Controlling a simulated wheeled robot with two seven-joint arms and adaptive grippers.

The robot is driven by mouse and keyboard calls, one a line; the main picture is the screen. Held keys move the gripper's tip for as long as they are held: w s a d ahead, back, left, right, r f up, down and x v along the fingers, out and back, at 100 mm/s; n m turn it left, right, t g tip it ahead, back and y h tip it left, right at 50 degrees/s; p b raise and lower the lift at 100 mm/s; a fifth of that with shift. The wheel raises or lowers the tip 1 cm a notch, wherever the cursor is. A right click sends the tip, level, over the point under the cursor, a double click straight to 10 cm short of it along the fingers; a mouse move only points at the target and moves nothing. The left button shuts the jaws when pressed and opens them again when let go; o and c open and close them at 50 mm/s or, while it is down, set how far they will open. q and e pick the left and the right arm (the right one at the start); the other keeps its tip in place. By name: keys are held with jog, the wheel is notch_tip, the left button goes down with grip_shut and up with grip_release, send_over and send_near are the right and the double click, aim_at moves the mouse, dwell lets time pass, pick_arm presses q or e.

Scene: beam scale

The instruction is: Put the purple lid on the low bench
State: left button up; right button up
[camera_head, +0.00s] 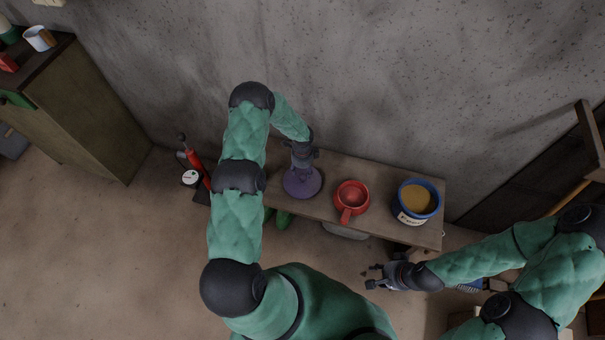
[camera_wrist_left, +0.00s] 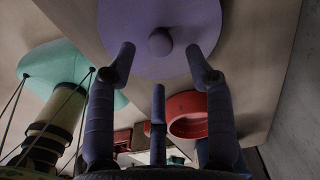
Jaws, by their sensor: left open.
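The purple lid (camera_head: 289,186) is a round disc at the left part of the low bench (camera_head: 385,182), and looks flat on its top. My left gripper (camera_head: 303,163) is directly above the lid, pointing down. In the left wrist view the lid (camera_wrist_left: 195,22) shows its round knob (camera_wrist_left: 160,41), with the open fingers (camera_wrist_left: 160,62) spread on either side of it. I cannot tell whether they touch the knob. My right gripper (camera_head: 370,278) is empty, in front of the bench's right part, with its fingers apart.
A blue-rimmed pot (camera_head: 402,212) with yellowish contents stands near the bench's right end. A cabinet (camera_head: 85,110) is at left, with a red bottle-like object (camera_head: 198,168) near the bench.

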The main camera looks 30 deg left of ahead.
aim_at(303, 177)
pick_arm(q)
notch_tip(303, 177, up, 6)
jog(key=p, duration=0.1)
jog(key=s+d+n+h, duration=0.4)
jog(key=s+d+n, duration=0.55)
jog(key=d, duration=0.75)
jog(key=s+d+r+n, duration=0.2)
jog(key=s+d+n, duration=0.1)
jog(key=s, duration=0.4)
jog(key=s+d+r+n, duration=0.1)
jog(key=s+n, duration=0.3)
jog(key=s, duration=0.4)
jog(key=shift+d+r+n, duration=0.35)
jog(key=shift+d, duration=0.55)
jog(key=shift+s, duration=0.1)
